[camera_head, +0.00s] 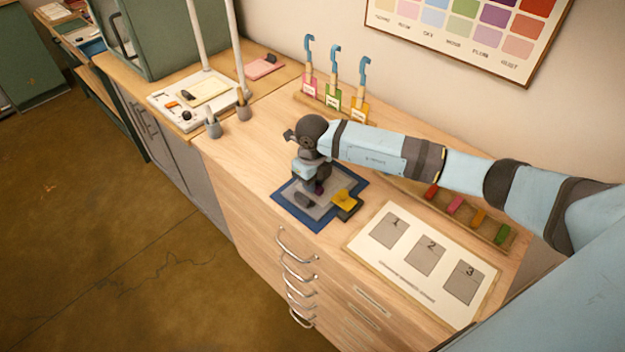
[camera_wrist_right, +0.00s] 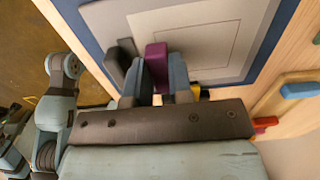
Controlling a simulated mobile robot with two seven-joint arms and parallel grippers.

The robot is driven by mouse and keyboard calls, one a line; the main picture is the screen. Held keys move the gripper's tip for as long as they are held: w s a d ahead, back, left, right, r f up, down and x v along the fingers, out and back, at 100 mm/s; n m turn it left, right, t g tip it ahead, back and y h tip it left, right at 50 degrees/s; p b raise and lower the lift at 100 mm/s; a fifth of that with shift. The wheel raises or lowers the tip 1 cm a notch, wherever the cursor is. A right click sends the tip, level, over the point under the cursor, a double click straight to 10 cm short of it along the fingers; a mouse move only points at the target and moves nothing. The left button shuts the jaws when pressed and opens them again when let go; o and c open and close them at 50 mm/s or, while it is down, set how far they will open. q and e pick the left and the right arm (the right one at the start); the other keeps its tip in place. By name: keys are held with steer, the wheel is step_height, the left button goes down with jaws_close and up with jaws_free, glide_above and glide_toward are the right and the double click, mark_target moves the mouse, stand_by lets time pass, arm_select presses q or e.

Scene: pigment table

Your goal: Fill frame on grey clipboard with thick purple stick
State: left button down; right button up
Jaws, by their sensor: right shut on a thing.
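My right gripper (camera_head: 318,187) is over the grey clipboard (camera_head: 291,194), which lies on a dark blue mat (camera_head: 281,213). The gripper is shut on the thick purple stick (camera_wrist_right: 156,62), whose end sticks out between the fingers in the wrist view. The clipboard (camera_wrist_right: 205,68) fills the area beyond the fingers there, with a thin rectangular frame outline (camera_wrist_right: 238,40) on it. I cannot tell whether the stick's tip touches the surface. My left gripper is not clearly seen in either view.
A yellow-topped dark block (camera_head: 344,198) is at the mat's right edge. A white board (camera_head: 408,246) with three numbered grey panels lies to the right. Behind it is a rack (camera_head: 467,218) of several coloured sticks.

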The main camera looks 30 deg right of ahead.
steer(key=shift+f+b, duration=0.45)
steer(key=shift+f, duration=0.25)
steer(key=shift+d, duration=0.15)
steer(key=shift+w+d+r, duration=0.1)
steer(key=shift+w+d, duration=0.15)
steer(key=shift+d, duration=0.3)
steer(key=shift+w+d+r, duration=0.1)
steer(key=shift+w+d, duration=0.1)
steer(key=shift+d, duration=0.35)
steer(key=shift+w+d+f+b, duration=0.1)
steer(key=shift+w+d+b, duration=0.05)
steer(key=shift+d+b, duration=0.3)
steer(key=shift+w+d+f+b, duration=0.1)
steer(key=shift+w+d+b, duration=0.1)
steer(key=shift+d, duration=0.3)
steer(key=shift+w+d+b, duration=0.25)
steer(key=shift+d, duration=0.45)
steer(key=shift+w+d+b, duration=0.2)
steer(key=shift+d, duration=0.5)
steer(key=shift+a, duration=0.15)
